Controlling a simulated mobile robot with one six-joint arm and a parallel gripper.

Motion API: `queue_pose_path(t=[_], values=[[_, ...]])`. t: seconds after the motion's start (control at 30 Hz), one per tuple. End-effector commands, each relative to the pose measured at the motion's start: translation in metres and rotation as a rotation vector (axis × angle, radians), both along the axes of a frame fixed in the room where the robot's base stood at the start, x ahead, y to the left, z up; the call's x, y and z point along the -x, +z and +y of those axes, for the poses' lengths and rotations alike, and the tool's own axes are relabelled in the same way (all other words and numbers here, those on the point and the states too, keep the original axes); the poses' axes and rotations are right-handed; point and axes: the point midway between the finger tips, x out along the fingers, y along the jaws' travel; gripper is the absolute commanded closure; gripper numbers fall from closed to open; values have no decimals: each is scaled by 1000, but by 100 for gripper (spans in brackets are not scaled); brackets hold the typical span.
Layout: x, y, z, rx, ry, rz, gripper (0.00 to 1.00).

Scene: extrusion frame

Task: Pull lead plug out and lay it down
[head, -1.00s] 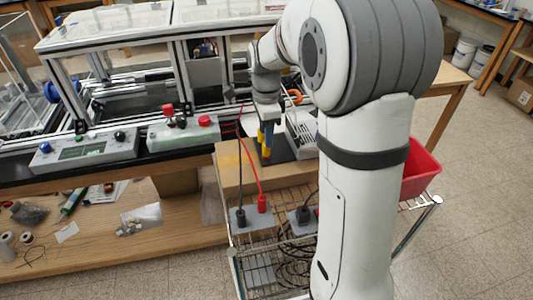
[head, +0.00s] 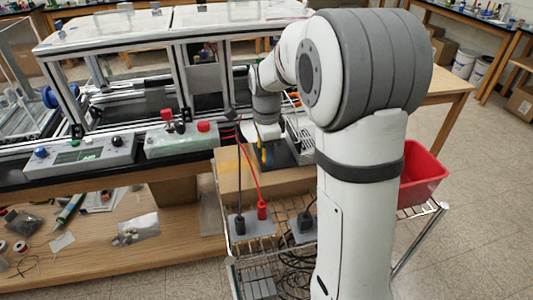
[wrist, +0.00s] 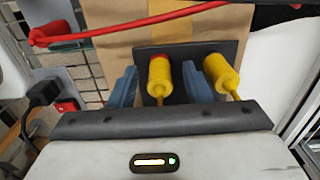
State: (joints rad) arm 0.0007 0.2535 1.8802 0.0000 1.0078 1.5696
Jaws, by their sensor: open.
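In the wrist view a yellow plug (wrist: 160,76) with a red band stands between the two blue fingers of my gripper (wrist: 158,84). The fingers are apart, with a visible gap on the left side; contact on the right is unclear. A second yellow plug (wrist: 220,74) is just right of the right finger. Both have thin yellow tails toward the camera and show against a black plate (wrist: 232,47). Their lower ends are hard to see. In the head view my gripper (head: 268,146) is small, over the dark plate, with yellow showing at it.
A cardboard box (head: 232,178) lies under the plate on a wire cart. A red bin (head: 424,172) is at right. Control boxes line the bench at left.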

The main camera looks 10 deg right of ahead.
Motion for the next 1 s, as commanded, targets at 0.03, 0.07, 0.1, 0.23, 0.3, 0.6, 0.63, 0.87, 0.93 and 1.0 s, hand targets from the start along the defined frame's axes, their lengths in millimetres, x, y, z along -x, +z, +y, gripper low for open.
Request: queue_pose_path(t=[0.03,0.07,0.1,0.23,0.3,0.6,0.63,0.87,0.93,1.0], values=[[0,0,0,0,0,0,55],[0,1,0,0,0,0,55],[0,0,0,0,0,0,55],[0,0,0,0,0,0,55],[0,0,0,0,-1,0,55],[0,0,-1,0,-1,0,55],[0,0,-1,0,-1,0,55],[0,0,-1,0,-1,0,60],[0,0,-1,0,-1,0,66],[0,0,-1,0,-1,0,72]])
